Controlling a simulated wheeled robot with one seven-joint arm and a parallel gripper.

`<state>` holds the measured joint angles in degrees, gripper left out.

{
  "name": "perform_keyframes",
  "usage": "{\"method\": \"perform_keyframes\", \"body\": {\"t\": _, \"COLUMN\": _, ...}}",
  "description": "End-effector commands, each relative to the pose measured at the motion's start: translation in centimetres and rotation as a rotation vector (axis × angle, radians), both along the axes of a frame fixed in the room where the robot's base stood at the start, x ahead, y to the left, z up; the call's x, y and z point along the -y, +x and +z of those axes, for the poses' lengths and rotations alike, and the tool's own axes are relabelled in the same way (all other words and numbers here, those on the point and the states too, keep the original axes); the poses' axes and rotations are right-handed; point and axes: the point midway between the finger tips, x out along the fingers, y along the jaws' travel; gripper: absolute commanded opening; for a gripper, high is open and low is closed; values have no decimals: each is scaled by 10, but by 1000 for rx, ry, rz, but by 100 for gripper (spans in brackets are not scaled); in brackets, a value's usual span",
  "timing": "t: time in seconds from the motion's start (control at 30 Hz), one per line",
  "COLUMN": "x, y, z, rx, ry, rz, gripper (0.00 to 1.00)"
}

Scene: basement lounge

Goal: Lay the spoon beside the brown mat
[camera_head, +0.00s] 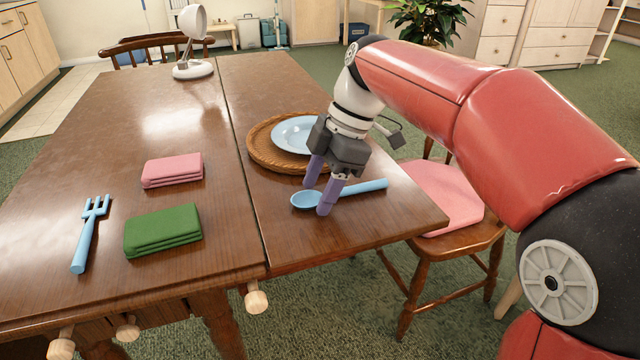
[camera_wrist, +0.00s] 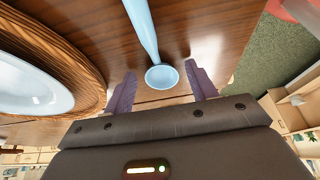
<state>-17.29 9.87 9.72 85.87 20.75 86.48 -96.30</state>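The light-blue spoon (camera_head: 368,188) lies on the table in front of the brown woven mat (camera_head: 262,150), apart from its rim. Its bowl points left and its handle right in the head view. My gripper (camera_head: 319,192) is over the bowl end with its purple fingers open. In the wrist view, my gripper (camera_wrist: 161,86) has one finger on each side of the spoon (camera_wrist: 144,28), with gaps beside the bowl. The mat (camera_wrist: 84,52) is at the left there. A pale-blue plate (camera_head: 290,134) sits on the mat; my gripper hides part of it.
A blue fork (camera_head: 87,238), a green folded cloth (camera_head: 163,230) and a pink folded cloth (camera_head: 172,169) lie on the left of the wooden table (camera_head: 210,235). A white lamp (camera_head: 193,68) stands at the far end. A chair with a pink cushion (camera_head: 445,190) is at the right edge.

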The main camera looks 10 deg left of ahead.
Motion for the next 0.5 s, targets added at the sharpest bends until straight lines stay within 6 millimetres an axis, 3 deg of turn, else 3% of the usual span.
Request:
{"method": "perform_keyframes", "body": {"t": 0.33, "x": 1, "y": 1, "z": 5, "rx": 1, "ry": 0, "rz": 0, "gripper": 57}}
{"method": "perform_keyframes", "body": {"t": 0.5, "x": 9, "y": 6, "z": 29, "rx": 3, "ry": 2, "rz": -2, "gripper": 57}}
